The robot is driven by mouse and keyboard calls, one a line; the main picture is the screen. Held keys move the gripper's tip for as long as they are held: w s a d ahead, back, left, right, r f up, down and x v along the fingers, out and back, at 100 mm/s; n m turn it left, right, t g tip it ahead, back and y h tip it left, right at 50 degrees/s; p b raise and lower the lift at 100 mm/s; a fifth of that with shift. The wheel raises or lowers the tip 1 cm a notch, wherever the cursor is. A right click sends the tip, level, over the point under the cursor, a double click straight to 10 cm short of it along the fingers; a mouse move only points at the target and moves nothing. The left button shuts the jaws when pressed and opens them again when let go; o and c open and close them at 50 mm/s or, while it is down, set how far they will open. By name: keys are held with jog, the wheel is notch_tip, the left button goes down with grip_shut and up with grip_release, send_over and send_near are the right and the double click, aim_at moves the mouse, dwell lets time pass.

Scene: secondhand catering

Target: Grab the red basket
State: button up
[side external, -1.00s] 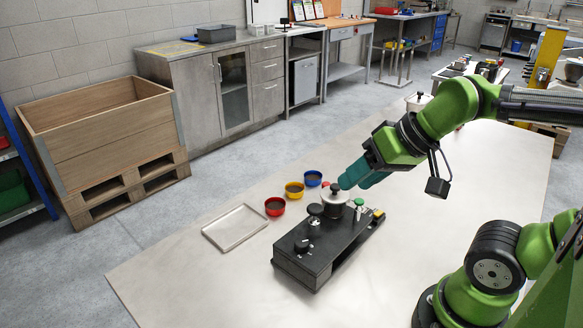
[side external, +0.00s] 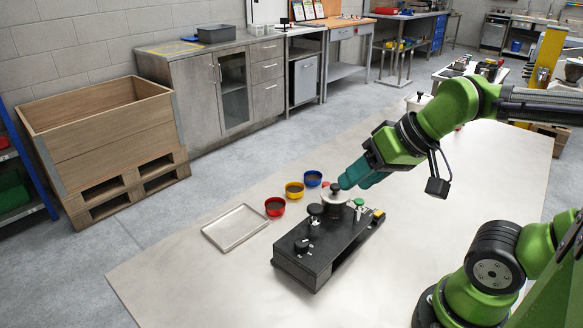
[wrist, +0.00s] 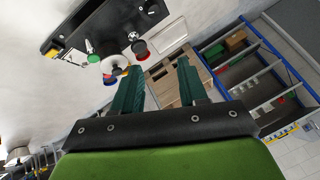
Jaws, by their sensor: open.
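The only basket-like red thing I see is a small round red bowl (side external: 275,206) with a dark inside. It stands on the table in the side view, beside the metal tray. A red-rimmed bowl also shows in the wrist view (wrist: 140,51), beyond my fingertips. My gripper (side external: 346,182) is above the table, close to the silver lidded pot (side external: 334,201) and to the right of the red bowl, apart from it. In the wrist view, my two teal fingers (wrist: 160,75) are spread with nothing between them.
A yellow bowl (side external: 294,190) and a blue bowl (side external: 313,179) stand in a row with the red one. A black device (side external: 320,250) with knobs lies in front. A shallow metal tray (side external: 236,228) is at left. The table's front left is clear.

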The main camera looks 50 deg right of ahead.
jog(key=o, duration=0.5)
jog(key=shift+o, duration=0.2)
jog(key=g+h, duration=0.3)
send_over(274, 207)
jog(key=s, duration=0.4)
jog(key=shift+n, duration=0.3)
jog(key=f, duration=1.2)
jog(key=a+f, duration=0.1)
jog(key=f, duration=0.5)
jog(key=shift+w+f, duration=0.15)
jog(key=shift+f, duration=0.2)
jog(key=shift+x, duration=2.85)
